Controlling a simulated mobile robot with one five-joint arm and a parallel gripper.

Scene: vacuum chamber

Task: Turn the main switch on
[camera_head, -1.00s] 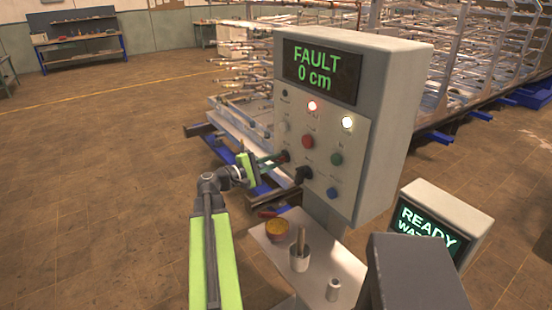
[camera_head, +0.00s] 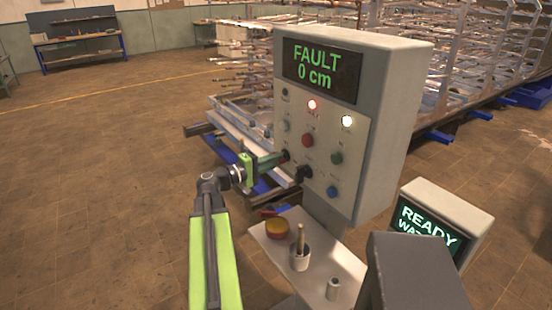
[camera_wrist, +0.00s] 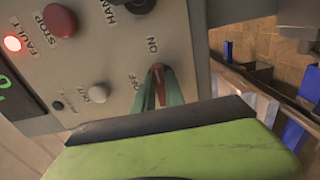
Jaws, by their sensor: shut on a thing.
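The main switch (camera_wrist: 157,68) is a small red-looking handle low on the panel in the wrist view, beside the printed words ON and OFF. Most of it is hidden between my fingers, so its exact setting cannot be told. My gripper (camera_wrist: 160,88) is shut on it with two green fingers. In the head view my gripper (camera_head: 276,159) reaches the lower left of the grey control box (camera_head: 388,120), at the panel's left edge. The box's display (camera_head: 320,72) reads FAULT 0 cm. A red lamp (camera_head: 312,104) and a white lamp (camera_head: 347,122) are lit.
A black selector knob (camera_head: 304,173) and several buttons sit close to my gripper. Below is a small shelf (camera_head: 315,265) with a yellow-and-red round container (camera_head: 277,229) and a cup (camera_head: 299,258). A second box (camera_head: 440,220) shows READY. Open floor lies left.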

